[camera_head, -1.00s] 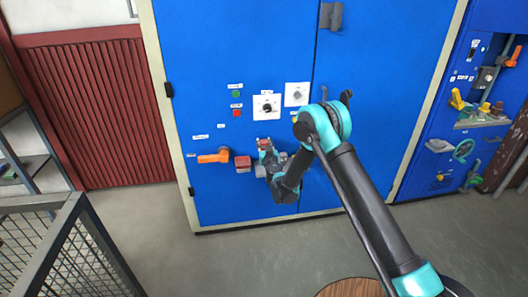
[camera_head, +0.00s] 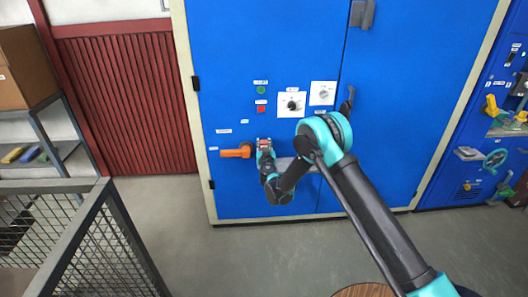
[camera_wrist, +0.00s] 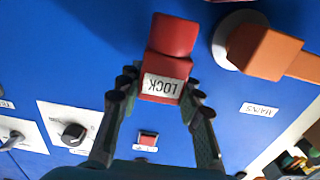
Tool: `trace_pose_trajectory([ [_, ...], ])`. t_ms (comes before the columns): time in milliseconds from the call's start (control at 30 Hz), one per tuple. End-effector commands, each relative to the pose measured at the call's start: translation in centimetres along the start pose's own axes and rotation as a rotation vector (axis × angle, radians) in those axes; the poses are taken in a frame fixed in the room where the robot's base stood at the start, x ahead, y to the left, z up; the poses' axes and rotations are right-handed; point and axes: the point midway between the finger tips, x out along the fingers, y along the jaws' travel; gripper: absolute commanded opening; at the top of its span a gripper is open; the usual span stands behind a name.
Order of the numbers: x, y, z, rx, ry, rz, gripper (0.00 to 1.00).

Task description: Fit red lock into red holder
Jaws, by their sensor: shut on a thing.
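My gripper (camera_head: 265,150) is shut on the red lock (camera_wrist: 164,87), a red block with a LOCK label that reads upside down in the wrist view. The lock also shows in the head view (camera_head: 264,143), in front of the blue cabinet door. A second red block, which looks like the red holder (camera_wrist: 175,36), lies directly beyond the lock in the wrist view. Their edges meet or overlap there, and I cannot tell whether they touch. In the head view my gripper hides the holder.
An orange handle (camera_head: 236,151) on a round base sits just left of my gripper, close beside the holder. Green and red buttons (camera_head: 261,109) and two white dial plates (camera_head: 291,105) are above. A mesh-sided frame (camera_head: 85,235) stands at lower left.

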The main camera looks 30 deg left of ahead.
Motion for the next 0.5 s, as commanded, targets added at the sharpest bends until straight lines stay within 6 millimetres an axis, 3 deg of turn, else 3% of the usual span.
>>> trace_pose_trajectory([
  [300, 0.0, 0.0, 3.5, 0.000, 0.000, 0.000, 0.04],
  [500, 0.0, 0.1, 3.9, 0.000, 0.000, 0.000, 0.04],
])
